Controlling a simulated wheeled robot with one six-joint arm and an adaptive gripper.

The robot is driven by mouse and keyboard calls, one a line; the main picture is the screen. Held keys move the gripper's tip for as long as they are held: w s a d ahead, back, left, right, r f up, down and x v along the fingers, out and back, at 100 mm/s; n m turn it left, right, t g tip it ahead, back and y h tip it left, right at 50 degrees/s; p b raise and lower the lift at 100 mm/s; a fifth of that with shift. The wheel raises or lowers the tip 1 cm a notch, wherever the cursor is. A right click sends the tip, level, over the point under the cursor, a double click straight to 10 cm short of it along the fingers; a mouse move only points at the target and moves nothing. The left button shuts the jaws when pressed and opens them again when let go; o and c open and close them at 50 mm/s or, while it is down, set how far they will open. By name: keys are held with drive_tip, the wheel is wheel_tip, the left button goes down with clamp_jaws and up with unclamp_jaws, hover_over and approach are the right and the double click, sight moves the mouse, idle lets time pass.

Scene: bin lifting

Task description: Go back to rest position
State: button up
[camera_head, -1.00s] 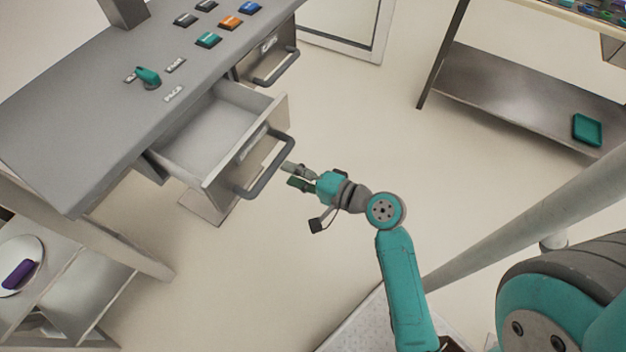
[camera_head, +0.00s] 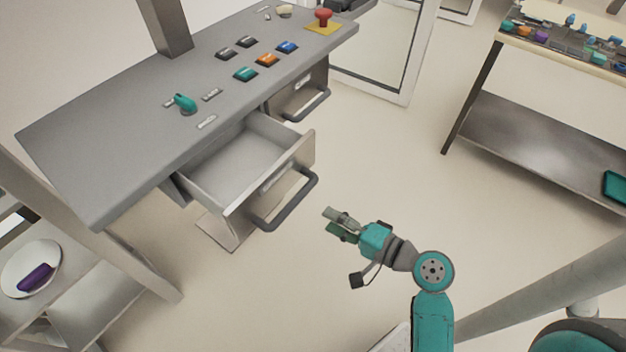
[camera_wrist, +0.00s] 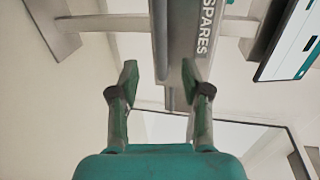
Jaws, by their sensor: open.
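My gripper (camera_head: 335,225) is open and empty, in the air in front of the grey desk (camera_head: 110,160). It is apart from the dark handle (camera_head: 290,206) of the pulled-out drawer (camera_head: 245,160), to the handle's right. The drawer is open and the part of its inside that shows is bare. In the wrist view my two fingers (camera_wrist: 158,90) are spread with nothing between them. A grey surface lettered "SPARES" (camera_wrist: 205,28) shows beyond them.
A second drawer (camera_head: 303,95) is shut. The desk top carries coloured buttons (camera_head: 267,60), a teal knob (camera_head: 185,103) and a red button (camera_head: 323,17). A metal shelf table (camera_head: 530,140) stands at right. A plate (camera_head: 12,275) with a purple object is at lower left. Floor between is clear.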

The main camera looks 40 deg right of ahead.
drive_tip(key=s+a+f+n+g+h, duration=0.2)
drive_tip(key=s+a+f+n+h, duration=0.25)
drive_tip(key=s+f, duration=0.6)
drive_tip(key=s+a+r+n+t, duration=0.1)
drive_tip(key=s+a+r+n, duration=0.2)
drive_tip(key=s+r+n, duration=0.7)
drive_tip(key=s, duration=0.3)
drive_tip(key=shift+s+r+t, duration=0.2)
drive_tip(key=shift+s+t, duration=0.1)
drive_tip(key=shift+t, duration=0.1)
